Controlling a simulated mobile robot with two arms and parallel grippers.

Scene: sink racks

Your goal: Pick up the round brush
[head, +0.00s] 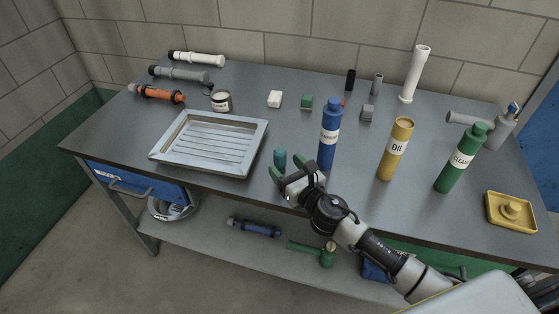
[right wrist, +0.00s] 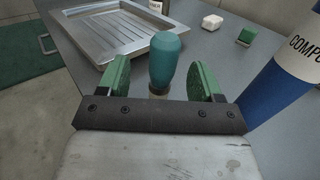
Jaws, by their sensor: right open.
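A teal rounded handle with a narrow brownish foot, which looks like the round brush (head: 280,158), stands upright near the front edge of the workbench. In the right wrist view the brush (right wrist: 168,62) is centred just beyond the gap between my fingers. My right gripper (head: 293,170) is open and empty, with its green pads (right wrist: 165,78) spread to either side of the brush's line. I see no contact with it. The brush's lower end is partly hidden in the wrist view. My left gripper is not in view.
A blue bottle (head: 328,145) stands close to the right of my right gripper. A metal tray (head: 158,152) lies left of the brush. A yellow oil bottle (head: 394,155) and a green bottle (head: 458,165) stand farther right. The bench between tray and small blocks is clear.

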